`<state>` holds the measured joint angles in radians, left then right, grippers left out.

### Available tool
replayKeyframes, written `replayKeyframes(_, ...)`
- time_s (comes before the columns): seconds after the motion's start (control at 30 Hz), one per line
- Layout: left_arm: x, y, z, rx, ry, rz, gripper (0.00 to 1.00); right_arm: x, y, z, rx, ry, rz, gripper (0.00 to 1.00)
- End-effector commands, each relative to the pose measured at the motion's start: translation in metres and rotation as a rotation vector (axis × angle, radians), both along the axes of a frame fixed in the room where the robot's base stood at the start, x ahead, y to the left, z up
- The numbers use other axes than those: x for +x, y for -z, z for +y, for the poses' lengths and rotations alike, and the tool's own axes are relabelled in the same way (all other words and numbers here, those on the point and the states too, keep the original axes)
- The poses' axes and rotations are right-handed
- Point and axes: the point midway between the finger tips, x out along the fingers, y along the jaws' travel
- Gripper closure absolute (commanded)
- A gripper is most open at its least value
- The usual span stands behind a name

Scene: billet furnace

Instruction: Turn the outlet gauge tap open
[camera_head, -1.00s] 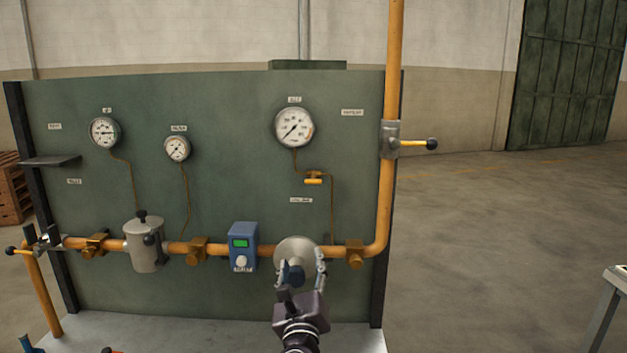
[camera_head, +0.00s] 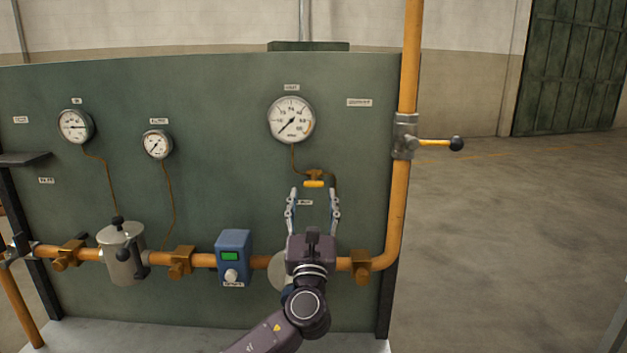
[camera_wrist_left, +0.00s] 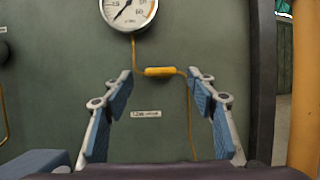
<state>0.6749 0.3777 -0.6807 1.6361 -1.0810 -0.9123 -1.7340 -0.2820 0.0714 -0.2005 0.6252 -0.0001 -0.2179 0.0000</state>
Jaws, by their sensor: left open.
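The outlet gauge tap is a small brass tap with a yellow bar handle (camera_head: 314,183), lying level on the thin line below the outlet gauge (camera_head: 291,120). In the left wrist view the handle (camera_wrist_left: 160,71) sits just beyond and between the fingertips, and the gauge (camera_wrist_left: 128,10) is cut off at the top. My left gripper (camera_head: 313,196) is open and empty, just below the tap and apart from it, its fingers pointing up. It also shows in the left wrist view (camera_wrist_left: 160,82). My right gripper is not in view.
An orange pipe (camera_head: 207,260) runs along the panel behind my left gripper and rises at the right, with a lever valve (camera_head: 405,137). A blue box (camera_head: 234,257) sits left of my gripper. The panel (camera_head: 220,180) around the tap is mostly clear.

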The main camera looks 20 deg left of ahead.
Motion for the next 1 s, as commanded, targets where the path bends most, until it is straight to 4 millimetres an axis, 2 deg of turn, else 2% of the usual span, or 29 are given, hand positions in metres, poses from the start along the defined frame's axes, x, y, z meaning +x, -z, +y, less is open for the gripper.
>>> replayKeyframes(0.03,0.008,-0.007,0.003,0.000,-0.002,-0.001,0.48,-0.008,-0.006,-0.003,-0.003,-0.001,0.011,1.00)
replayKeyframes(0.2,0.030,-0.016,0.009,0.000,-0.001,0.000,0.48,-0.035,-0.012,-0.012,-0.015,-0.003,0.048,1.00)
replayKeyframes(0.27,0.036,-0.018,0.010,-0.001,-0.001,0.000,0.48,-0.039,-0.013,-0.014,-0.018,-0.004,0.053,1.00)
replayKeyframes(0.37,0.043,-0.020,0.013,-0.002,-0.001,0.000,0.48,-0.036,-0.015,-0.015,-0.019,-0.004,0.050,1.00)
replayKeyframes(0.6,0.047,-0.020,0.014,-0.003,0.001,0.000,0.48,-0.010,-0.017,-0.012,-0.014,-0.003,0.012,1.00)
replayKeyframes(0.73,0.047,-0.020,0.014,-0.003,0.001,0.000,0.48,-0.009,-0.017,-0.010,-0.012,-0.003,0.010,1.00)
replayKeyframes(1.0,0.047,-0.020,0.014,-0.003,0.000,0.000,0.78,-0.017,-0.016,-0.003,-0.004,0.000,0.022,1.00)
